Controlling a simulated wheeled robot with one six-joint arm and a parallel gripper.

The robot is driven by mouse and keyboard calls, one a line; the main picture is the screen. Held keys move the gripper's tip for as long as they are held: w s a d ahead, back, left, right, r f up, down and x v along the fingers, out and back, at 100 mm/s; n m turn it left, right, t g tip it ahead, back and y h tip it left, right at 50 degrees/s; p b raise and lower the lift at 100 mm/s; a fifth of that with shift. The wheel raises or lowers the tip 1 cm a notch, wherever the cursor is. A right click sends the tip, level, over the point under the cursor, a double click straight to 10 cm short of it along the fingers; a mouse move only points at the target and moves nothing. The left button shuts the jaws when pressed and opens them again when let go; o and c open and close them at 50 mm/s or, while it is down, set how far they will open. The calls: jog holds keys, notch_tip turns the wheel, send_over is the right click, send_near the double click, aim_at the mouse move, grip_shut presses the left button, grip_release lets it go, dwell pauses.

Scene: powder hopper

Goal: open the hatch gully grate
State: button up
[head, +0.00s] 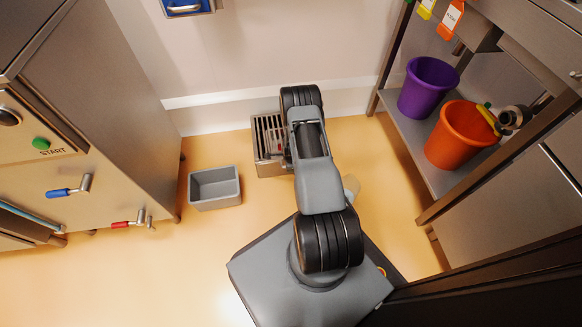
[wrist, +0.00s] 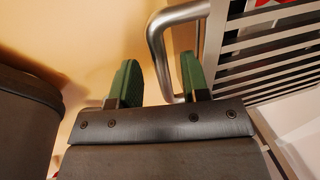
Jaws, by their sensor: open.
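The gully grate (head: 268,137) is a metal frame with dark slots on the floor by the back wall. My arm covers its right side in the head view. In the wrist view the grate's slats (wrist: 262,52) fill the upper right, and a bent tubular handle (wrist: 160,52) sticks out from them. My gripper (wrist: 158,75) is open, with one green finger on each side of the handle tube. The tube lies between the fingers, closer to the right one; I cannot tell whether it touches. The gripper itself is hidden behind my arm in the head view.
A grey bin (head: 214,187) stands on the floor left of the grate. A steel cabinet (head: 115,130) with a START button is at the left. A shelf (head: 412,137) at the right holds a purple bucket (head: 428,87) and an orange bucket (head: 461,135). Floor before the bin is clear.

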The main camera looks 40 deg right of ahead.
jog(key=shift+f, duration=0.3)
grip_shut()
dwell(0.3)
